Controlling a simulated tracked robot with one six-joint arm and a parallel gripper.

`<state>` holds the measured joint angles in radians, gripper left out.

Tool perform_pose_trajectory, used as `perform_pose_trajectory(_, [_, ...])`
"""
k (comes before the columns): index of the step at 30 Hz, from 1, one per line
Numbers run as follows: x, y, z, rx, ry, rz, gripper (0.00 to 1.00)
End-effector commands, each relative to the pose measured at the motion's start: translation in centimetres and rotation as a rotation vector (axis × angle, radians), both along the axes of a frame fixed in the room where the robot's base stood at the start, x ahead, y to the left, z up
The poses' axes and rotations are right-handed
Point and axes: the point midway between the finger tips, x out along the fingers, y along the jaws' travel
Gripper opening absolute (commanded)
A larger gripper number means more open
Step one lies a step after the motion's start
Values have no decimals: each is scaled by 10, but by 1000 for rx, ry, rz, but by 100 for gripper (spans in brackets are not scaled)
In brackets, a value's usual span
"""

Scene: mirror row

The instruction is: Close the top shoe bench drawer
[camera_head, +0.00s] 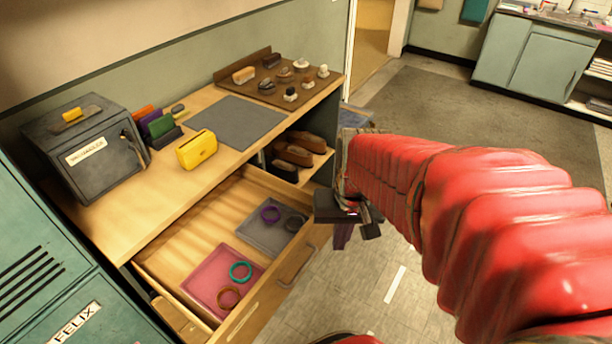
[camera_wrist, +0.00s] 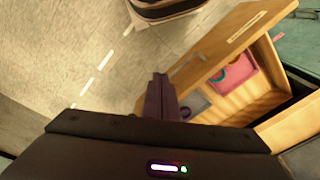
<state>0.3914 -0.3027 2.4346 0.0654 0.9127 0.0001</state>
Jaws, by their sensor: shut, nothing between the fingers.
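The top shoe bench drawer (camera_head: 180,245) stands pulled out from the wooden bench (camera_head: 110,220) in the head view. Its front panel with a bar handle (camera_head: 296,268) faces the open floor. The drawer also shows in the wrist view (camera_wrist: 240,98). Inside lie a pink tray (camera_head: 205,272) and a grey tray (camera_head: 262,238) with several rings. My gripper (camera_head: 342,236) is shut and empty, just beyond the drawer's right front corner, apart from the handle as far as I can tell. In the wrist view its closed fingers (camera_wrist: 161,98) point toward the floor beside the drawer front.
The bench top holds a dark box (camera_head: 90,145), a yellow case (camera_head: 196,150), a grey mat (camera_head: 237,122) and a brown board (camera_head: 275,85) with several small items. Shoes (camera_head: 295,155) sit on the open shelf. Green lockers (camera_head: 40,270) stand at left. Floor in front is clear.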

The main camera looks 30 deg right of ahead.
Motion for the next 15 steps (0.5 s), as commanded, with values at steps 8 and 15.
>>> perform_pose_trajectory(8, [-3,-25,-38,126,117,-170,0])
perform_pose_trajectory(15, [-7,-41,-70,253,204,-321,0])
